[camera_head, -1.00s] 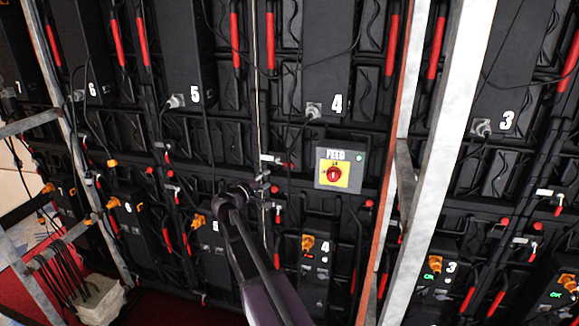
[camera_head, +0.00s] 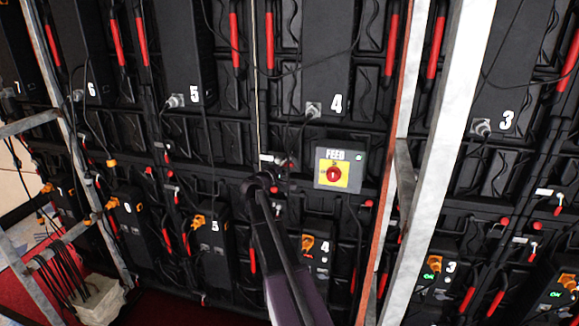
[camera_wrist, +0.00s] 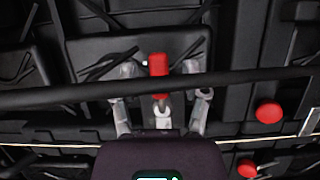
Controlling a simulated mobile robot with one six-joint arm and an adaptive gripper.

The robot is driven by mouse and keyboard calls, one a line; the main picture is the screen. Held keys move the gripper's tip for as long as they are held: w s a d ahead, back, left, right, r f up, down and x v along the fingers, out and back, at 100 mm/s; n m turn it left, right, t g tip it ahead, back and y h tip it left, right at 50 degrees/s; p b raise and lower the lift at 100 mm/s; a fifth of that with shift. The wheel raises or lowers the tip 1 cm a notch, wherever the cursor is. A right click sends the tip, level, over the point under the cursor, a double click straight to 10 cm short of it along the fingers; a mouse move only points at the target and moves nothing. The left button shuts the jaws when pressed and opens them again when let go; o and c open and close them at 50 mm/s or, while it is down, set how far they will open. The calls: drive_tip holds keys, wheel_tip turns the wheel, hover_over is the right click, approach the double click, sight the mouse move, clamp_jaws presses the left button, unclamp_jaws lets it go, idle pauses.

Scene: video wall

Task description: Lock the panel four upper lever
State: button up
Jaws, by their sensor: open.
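A red-handled lever (camera_wrist: 158,72) with a pale metal stem stands between the open fingers of my gripper (camera_wrist: 161,70) in the wrist view. The fingers flank it with a gap on each side, and nothing is held. A dark bar or cable crosses in front of the fingers and the lever's stem. In the head view, my gripper (camera_head: 268,180) is at the lever row left of the FEED box, mostly hidden behind my wrist. Red lever parts (camera_head: 284,161) show just beyond it. The upper panel box numbered 4 (camera_head: 325,60) hangs above right.
The grey FEED box (camera_head: 350,157) with a red knob on a yellow plate is close to the right. Two more red knobs (camera_wrist: 268,112) are right of the fingers. Metal frame posts (camera_head: 437,130) stand farther right. Loose black cables hang around the wall.

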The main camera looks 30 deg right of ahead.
drive_tip(key=shift+w+d, duration=0.2)
drive_tip(key=shift+d, duration=0.25)
drive_tip(key=shift+c, duration=0.2)
clamp_jaws()
drive_tip(key=shift+f+m, duration=0.1)
drive_tip(key=shift+m, duration=0.2)
drive_tip(key=w+a+f+m+t+y+p, duration=0.1)
drive_tip(key=w+f+m+y, duration=0.1)
drive_tip(key=m, duration=0.4)
drive_tip(key=w+a+f+m+t+y+p, duration=0.1)
drive_tip(key=a+f+m+t+y, duration=0.1)
drive_tip(key=m+y, duration=0.2)
drive_tip(key=shift+w+a+f+m+y, duration=0.15)
drive_tip(key=shift+w+f+m+y, duration=0.2)
drive_tip(key=shift+m, duration=0.95)
drive_tip(key=shift+w, duration=0.1)
